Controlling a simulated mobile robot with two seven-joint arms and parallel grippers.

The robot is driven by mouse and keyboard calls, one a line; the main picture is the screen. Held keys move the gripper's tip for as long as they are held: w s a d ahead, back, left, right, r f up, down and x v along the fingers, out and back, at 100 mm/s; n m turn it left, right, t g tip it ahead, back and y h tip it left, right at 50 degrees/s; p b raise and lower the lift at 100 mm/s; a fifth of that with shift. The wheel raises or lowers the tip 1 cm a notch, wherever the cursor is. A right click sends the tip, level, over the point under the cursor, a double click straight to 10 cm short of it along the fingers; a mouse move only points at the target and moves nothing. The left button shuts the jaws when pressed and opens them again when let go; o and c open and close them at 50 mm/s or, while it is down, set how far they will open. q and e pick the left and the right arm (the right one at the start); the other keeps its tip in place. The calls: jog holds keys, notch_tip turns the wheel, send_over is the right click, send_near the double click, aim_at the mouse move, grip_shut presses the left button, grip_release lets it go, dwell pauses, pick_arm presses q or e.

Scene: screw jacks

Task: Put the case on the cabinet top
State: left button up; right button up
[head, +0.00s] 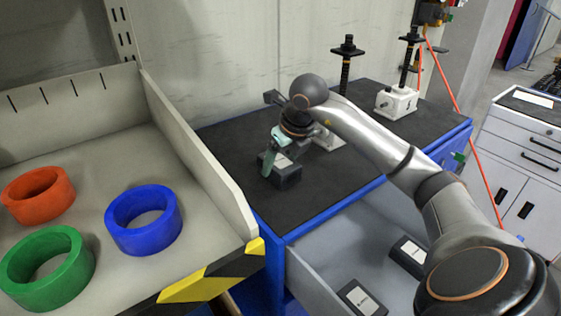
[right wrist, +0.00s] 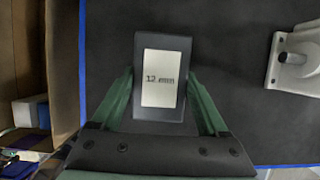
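The case (head: 287,174) is a small dark grey box with a white label. In the right wrist view the case (right wrist: 164,118) reads "12 mm". It is at the black-matted cabinet top (head: 240,150), near the left front part. Whether it rests on the mat or hangs just above it I cannot tell. My right gripper (head: 275,160) points down over it. In the wrist view its green fingers (right wrist: 161,85) lie against the two sides of the case, seemingly shut on it. My left gripper is not in view.
Two screw jacks (head: 396,100) (head: 328,137) stand at the back of the cabinet top. Below is an open drawer (head: 330,275) with two more labelled cases (head: 362,298) (head: 408,256). A shelf (head: 100,165) with orange, green and blue rings is left. The mat's front is clear.

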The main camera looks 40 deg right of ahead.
jog(key=o, duration=0.4)
jog(key=shift+c, duration=0.2)
jog(key=v, duration=1.2)
jog(key=shift+r+p, duration=0.2)
jog(key=shift+p, duration=0.2)
jog(key=shift+a, duration=0.1)
